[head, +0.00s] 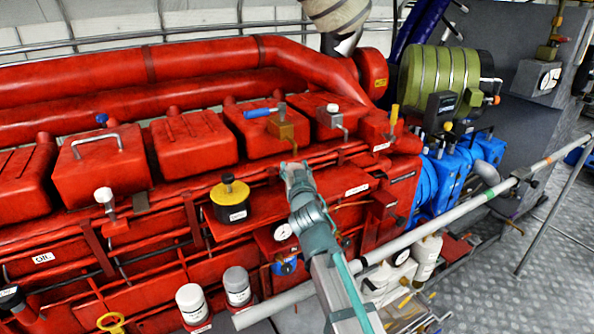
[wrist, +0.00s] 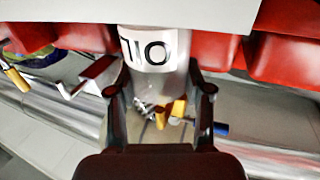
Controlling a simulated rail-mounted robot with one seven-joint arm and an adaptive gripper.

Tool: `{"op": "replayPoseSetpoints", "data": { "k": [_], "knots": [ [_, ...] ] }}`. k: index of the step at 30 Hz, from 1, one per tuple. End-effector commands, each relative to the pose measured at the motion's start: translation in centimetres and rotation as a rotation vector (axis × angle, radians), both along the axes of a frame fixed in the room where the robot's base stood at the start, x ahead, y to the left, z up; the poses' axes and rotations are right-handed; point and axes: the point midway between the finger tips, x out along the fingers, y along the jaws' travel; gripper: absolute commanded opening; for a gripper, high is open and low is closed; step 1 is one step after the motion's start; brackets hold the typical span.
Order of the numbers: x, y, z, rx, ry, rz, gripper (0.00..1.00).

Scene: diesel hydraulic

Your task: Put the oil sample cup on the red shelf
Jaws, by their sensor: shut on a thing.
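The oil sample cup (wrist: 157,85) is a pale cylinder with a black-lettered label, partly cut off and upside down in the wrist view. My gripper (wrist: 159,92) is shut on it, with a dark finger on each side. In the head view my arm reaches up from the bottom, and my gripper (head: 297,170) is in front of the red engine. I cannot make out the cup there. A red ledge that looks like the red shelf (head: 342,187) lies just right of my gripper, partly hidden by the arm. Whether the gripper is above or in front of it is unclear.
A yellow and black can (head: 231,200) stands left of my gripper. A blue-handled valve (head: 272,112) is behind it. A gauge (head: 283,232) sits below, beside my arm. A grey handrail (head: 440,222) crosses on the right. Two lidded containers (head: 190,303) (head: 237,286) stand at lower left.

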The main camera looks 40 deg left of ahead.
Motion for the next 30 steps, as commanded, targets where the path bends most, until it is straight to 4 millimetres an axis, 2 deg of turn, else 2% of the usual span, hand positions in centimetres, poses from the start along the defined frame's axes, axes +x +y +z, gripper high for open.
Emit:
{"op": "replayPoseSetpoints", "data": {
  "k": [9,10,14,15,28,30],
  "knots": [
    [0.03,-0.03,-0.38,0.0,0.0,0.0,0.21],
    [0.04,-0.02,-0.34,0.0,0.0,-0.001,0.52],
    [0.04,-0.03,-0.24,0.0,0.0,-0.001,0.73],
    [0.04,-0.03,-0.25,0.0,0.0,-0.001,0.76],
    [0.04,-0.03,0.35,-0.001,-0.001,-0.001,0.76],
    [-0.73,-0.87,-0.09,0.001,-0.001,0.0,0.76]
  ]
}}
